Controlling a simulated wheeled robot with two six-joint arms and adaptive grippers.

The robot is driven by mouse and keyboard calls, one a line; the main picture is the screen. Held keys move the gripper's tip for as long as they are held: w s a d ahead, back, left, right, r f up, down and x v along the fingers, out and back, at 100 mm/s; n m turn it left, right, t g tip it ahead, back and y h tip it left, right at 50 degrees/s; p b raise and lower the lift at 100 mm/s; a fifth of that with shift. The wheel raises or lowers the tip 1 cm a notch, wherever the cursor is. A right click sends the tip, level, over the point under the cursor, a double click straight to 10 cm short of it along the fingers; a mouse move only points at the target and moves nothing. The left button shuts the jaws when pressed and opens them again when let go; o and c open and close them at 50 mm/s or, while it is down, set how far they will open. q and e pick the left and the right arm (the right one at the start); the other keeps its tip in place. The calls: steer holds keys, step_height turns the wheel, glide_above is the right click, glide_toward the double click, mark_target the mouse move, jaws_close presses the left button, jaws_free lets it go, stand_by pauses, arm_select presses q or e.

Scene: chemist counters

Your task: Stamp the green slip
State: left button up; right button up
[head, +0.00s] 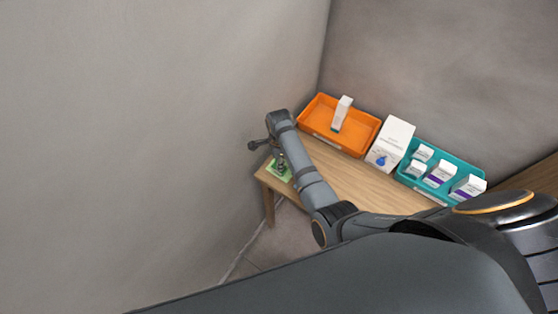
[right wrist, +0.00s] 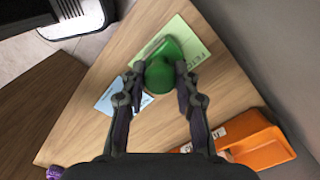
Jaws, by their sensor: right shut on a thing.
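The green slip (right wrist: 196,42) lies on the wooden counter, and it also shows near the counter's left end in the head view (head: 286,178). A green stamp with a rounded top (right wrist: 160,74) is between the fingers of my right gripper (right wrist: 160,82), which is shut on it. The stamp is over the slip's near part and hides some of it; I cannot tell whether it touches the paper. In the head view my right gripper (head: 281,164) points down at the slip. My left gripper is not in view.
A light blue slip (right wrist: 112,98) lies beside the green one, partly behind a finger. An orange tray (head: 359,147) holding a white box (head: 342,112), a larger white box (head: 390,146) and a teal tray (head: 413,184) with several boxes stand along the back. A wall is at the left.

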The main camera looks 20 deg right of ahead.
steer(key=shift+f, duration=0.45)
stand_by(0.4)
steer(key=shift+s+f, duration=0.1)
steer(key=shift+f, duration=0.05)
stand_by(1.3)
step_height(320, 180, up, 3)
steer(key=p, duration=0.3)
step_height(320, 180, up, 2)
steer(key=shift+r+p, duration=0.15)
steer(key=shift+p, duration=0.7)
steer(key=shift+r, duration=0.9)
